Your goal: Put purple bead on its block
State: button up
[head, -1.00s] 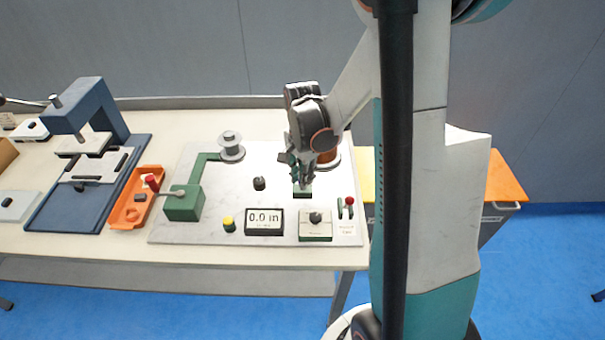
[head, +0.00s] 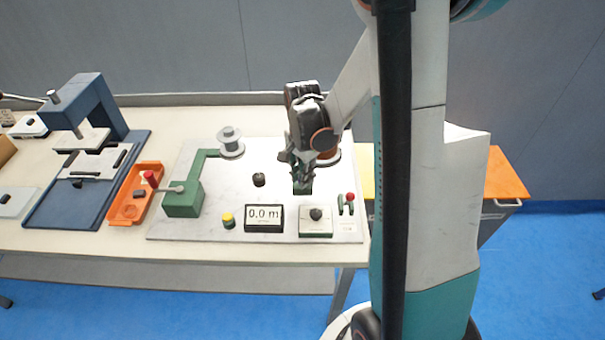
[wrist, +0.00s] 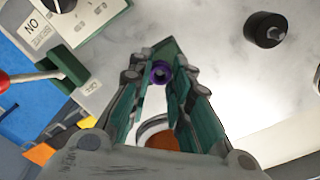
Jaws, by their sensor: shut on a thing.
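The purple bead (wrist: 161,73), a small ring with a dark hole, sits between my fingertips in the wrist view. My gripper (wrist: 161,76) is shut on it. A green block (wrist: 174,50) lies just beyond the bead and fingertips in the wrist view; I cannot tell whether the bead touches it. In the head view my gripper (head: 301,180) points down over the green block (head: 302,188) on the white marbled board. The bead is hidden there by the fingers.
A copper-coloured spool (head: 328,155) stands close behind my gripper. A dark knob (head: 259,180) is to the left. In front are a display (head: 264,218), a dial box (head: 316,221) and a red-knobbed lever (head: 350,198). A green arm with a grey spool (head: 230,141) stands further left.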

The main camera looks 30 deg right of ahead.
jog(key=shift+f+b, duration=0.35)
jog(key=shift+f, duration=0.15)
jog(key=o, duration=0.7)
jog(key=shift+r, duration=0.1)
jog(key=shift+r, duration=0.1)
notch_tip(320, 180, up, 12)
jog(key=shift+f, duration=0.1)
